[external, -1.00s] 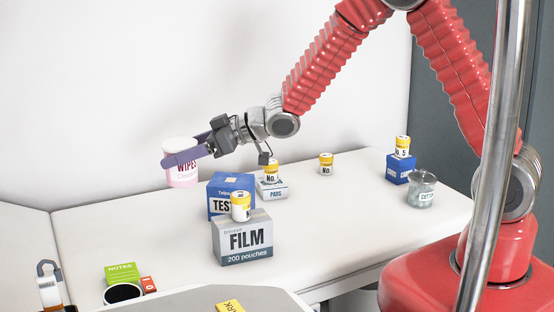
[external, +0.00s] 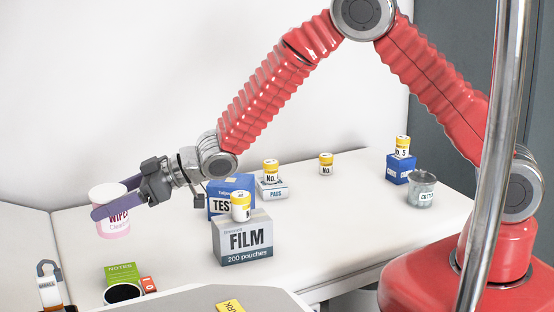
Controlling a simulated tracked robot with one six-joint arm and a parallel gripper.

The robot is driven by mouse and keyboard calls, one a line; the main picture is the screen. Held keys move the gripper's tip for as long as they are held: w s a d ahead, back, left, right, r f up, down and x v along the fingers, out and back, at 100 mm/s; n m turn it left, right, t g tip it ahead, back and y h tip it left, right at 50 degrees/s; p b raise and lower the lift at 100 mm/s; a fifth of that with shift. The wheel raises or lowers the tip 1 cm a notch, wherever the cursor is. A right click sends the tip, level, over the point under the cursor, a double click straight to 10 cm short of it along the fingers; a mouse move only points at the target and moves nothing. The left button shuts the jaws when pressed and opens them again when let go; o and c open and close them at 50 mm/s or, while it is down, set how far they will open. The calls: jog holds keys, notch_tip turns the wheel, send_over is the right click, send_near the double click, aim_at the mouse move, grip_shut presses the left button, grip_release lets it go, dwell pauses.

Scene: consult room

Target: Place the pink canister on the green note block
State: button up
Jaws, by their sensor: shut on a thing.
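The pink canister (external: 117,230) has a white lid, a pink lower part and a label reading "WIPES". My gripper (external: 104,207) is shut around it, with one purple finger across its front. The canister is upright; whether it is clear of the white surface is hard to tell. The green note block (external: 122,271), marked "NOTES", lies at the lower left, nearer the camera than the canister and slightly right of it in the picture. A black-topped cup partly hides the block's front.
A grey FILM box (external: 242,246) with a yellow-capped bottle and a blue TEST box (external: 217,205) stand to the right. A white clipped item (external: 48,286) is at left.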

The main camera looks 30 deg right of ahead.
aim_at(124, 226)
jog(key=shift+f, duration=0.3)
jog(key=shift+f, duration=3.15)
jog(key=shift+f, duration=0.1)
jog(key=shift+f, duration=1.75)
jog(key=shift+f, duration=0.15)
jog(key=o, duration=1.2)
